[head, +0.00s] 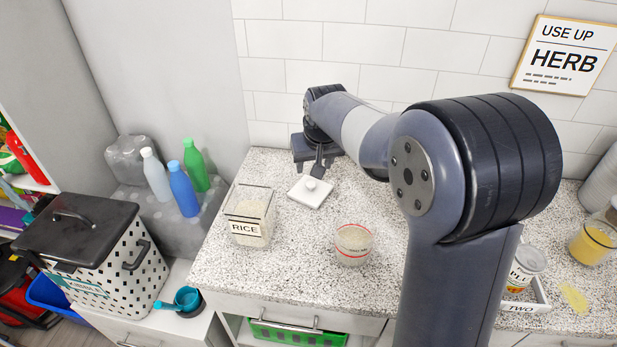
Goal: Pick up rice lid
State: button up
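The lid, a white square piece with a round knob (309,193), lies on the speckled counter behind and right of the rice container. The clear square container labelled RICE (249,213) stands near the counter's left edge with pale grains in it. It appears to have no lid on. My gripper (317,173) points down at the lid's back side, close to the knob. I cannot tell whether it touches the knob. One dark finger shows; the other is hidden or merged with it, so the opening is unclear.
A clear round jar with a red band (353,244) stands in front of the lid. My arm covers the counter's middle right. A white canister (524,268) and a jar with yellow contents (592,242) stand at right. Bottles (183,188) and a dotted bin (112,262) are at left.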

send_over(311, 183)
jog(key=s, duration=0.3)
notch_tip(311, 183, down, 5)
jog(key=shift+w+p, duration=0.15)
jog(key=shift+p, duration=0.15)
jog(key=shift+d+p+x, duration=0.2)
jog(key=shift+p+x, duration=0.45)
jog(key=shift+x, duration=2)
jog(key=shift+w+r, duration=0.1)
jog(key=shift+c, duration=0.5)
jog(key=c, duration=1)
